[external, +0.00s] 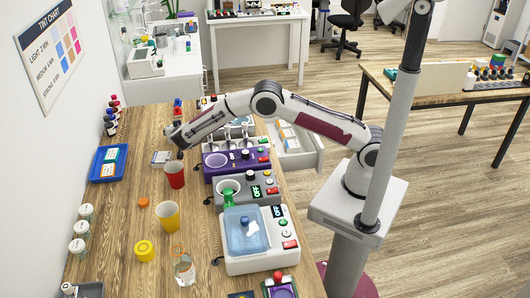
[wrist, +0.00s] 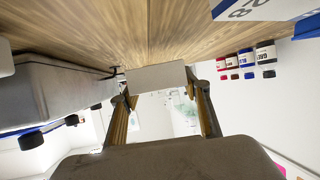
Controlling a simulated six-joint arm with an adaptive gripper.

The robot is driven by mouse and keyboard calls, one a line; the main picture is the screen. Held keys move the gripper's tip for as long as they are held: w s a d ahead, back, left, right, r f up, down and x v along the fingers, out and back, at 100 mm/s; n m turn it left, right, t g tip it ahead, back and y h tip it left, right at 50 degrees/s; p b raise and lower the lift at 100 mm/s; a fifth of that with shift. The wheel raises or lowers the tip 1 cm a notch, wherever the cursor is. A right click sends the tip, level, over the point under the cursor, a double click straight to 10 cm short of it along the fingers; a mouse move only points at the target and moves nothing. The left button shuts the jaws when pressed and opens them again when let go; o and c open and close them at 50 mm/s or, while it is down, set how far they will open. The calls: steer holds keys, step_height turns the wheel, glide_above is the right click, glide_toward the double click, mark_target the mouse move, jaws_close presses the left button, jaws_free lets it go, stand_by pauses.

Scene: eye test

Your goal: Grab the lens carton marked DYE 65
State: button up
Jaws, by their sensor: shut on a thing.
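My gripper (external: 174,135) is at the left end of my arm in the external view, above the table near a red cup. In the wrist view my gripper (wrist: 160,90) is shut on a pale carton (wrist: 157,77), held between the two fingertips. No marking is readable on the side that shows, so I cannot tell whether it is DYE 65. Part of another white and blue carton (wrist: 250,10) shows at the wrist view's upper right.
The red cup (external: 174,175) stands close below my gripper, with a yellow cup (external: 168,216) nearer the front. Dark-capped bottles (external: 110,122) stand along the wall. A purple machine (external: 235,164) and a white machine with a blue lid (external: 262,262) line the right side. Bare wood (external: 135,120) lies at left.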

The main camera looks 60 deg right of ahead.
step_height(320, 180, up, 7)
steer(key=shift+f, duration=0.15)
